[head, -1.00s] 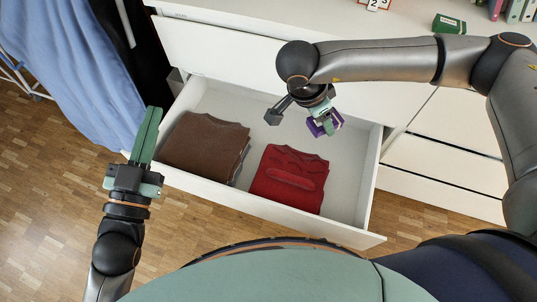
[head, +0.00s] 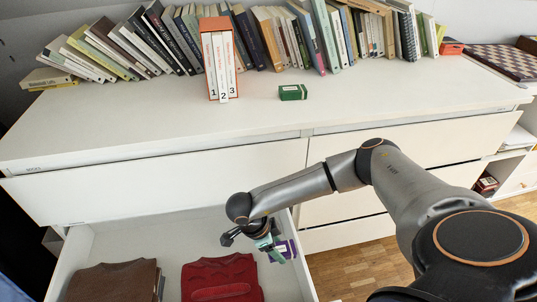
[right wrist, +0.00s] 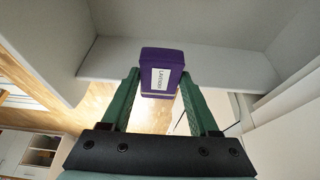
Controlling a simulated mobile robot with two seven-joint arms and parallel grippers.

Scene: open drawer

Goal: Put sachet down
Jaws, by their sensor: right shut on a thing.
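The purple sachet (head: 283,251) is in my right gripper (head: 272,246), near the right side of the open drawer (head: 300,274). In the right wrist view the sachet (right wrist: 162,70) has a white label reading "Lavender" and sits between the two green fingers (right wrist: 159,92), which are shut on it. I cannot tell how high it is above the drawer floor. My left gripper is not in view now.
A folded brown garment (head: 112,282) and a red one (head: 221,279) lie in the drawer. On the white dresser top (head: 150,115) stand a row of books, an orange-cased set (head: 219,60) and a small green box (head: 293,92). The dresser top's front is clear.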

